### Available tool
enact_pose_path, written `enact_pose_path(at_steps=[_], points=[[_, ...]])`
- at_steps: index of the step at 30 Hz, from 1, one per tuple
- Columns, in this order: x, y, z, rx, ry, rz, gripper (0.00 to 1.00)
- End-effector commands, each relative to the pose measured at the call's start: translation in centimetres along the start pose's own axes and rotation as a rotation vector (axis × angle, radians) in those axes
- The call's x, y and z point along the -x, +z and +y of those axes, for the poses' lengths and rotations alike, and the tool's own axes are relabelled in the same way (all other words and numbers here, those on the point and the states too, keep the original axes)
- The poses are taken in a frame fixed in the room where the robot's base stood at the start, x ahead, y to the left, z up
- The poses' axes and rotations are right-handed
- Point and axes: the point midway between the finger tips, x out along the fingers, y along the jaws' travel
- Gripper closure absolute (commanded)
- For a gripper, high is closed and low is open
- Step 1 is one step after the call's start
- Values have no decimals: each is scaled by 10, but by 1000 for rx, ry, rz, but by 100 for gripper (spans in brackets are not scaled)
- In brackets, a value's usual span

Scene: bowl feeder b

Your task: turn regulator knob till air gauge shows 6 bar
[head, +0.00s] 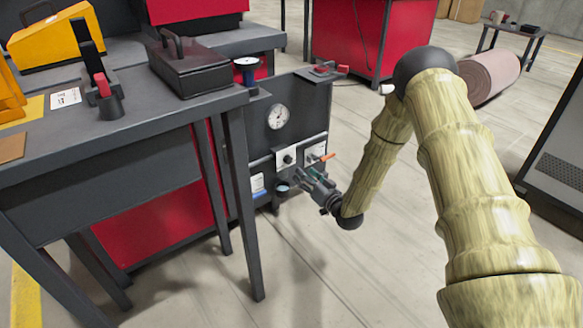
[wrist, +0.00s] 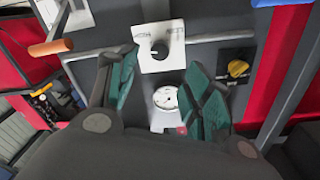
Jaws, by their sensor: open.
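The air gauge (head: 278,117) is a round white dial on the dark panel (head: 303,112); its needle is too small to read. Below it, a black knob (head: 288,159) sits on a white plate, and I take it for the regulator knob. In the wrist view the knob (wrist: 159,49) lies just beyond my fingertips, and a white round dial (wrist: 166,97) shows between the fingers, partly hidden. My gripper (head: 303,179) is open and empty in front of the panel, below and right of the knob. The green-padded fingers (wrist: 162,62) appear apart from the knob.
An orange-handled lever (head: 325,157) is right of the knob; it also shows in the wrist view (wrist: 50,47). A yellow knob (wrist: 238,68) is at the right there. A dark workbench (head: 150,120) and its legs stand left of the panel. Open floor lies in front.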

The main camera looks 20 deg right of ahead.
Motion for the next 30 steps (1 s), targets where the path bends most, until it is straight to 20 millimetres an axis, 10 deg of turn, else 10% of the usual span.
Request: enact_pose_path(at_steps=[16,30], points=[[-81,2,1,1,0,1,50],[-96,0,-1,0,0,0,50]])
